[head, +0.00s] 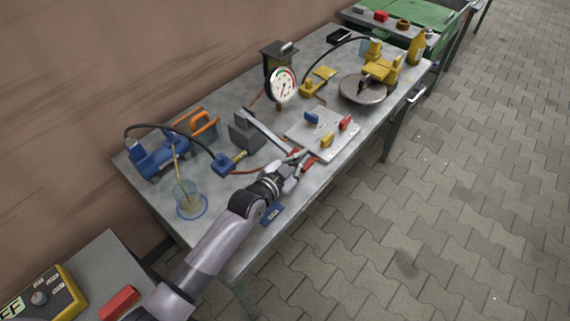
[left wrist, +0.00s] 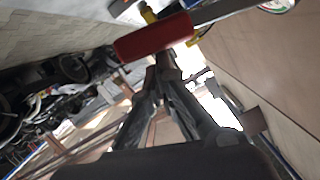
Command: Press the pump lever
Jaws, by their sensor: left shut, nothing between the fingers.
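The pump (head: 243,132) is a dark grey block on the workbench. Its lever is a light grey bar (head: 266,131) slanting down right to a red handle (head: 308,162). My left gripper (head: 298,162) is shut and empty at the handle end of the lever, partly overlapping it in the head view. In the left wrist view the red handle (left wrist: 153,37) lies just beyond the shut fingertips (left wrist: 166,62), with the grey bar (left wrist: 222,10) running off to the right. I cannot tell whether fingers and handle touch. My right gripper is not in view.
A round gauge (head: 282,86) stands behind the lever. A plate (head: 335,138) with blue, red and yellow pieces lies right of it. A blue pump unit (head: 158,155) and a glass jar (head: 190,203) are at left. Floor right of the bench (head: 480,190) is clear.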

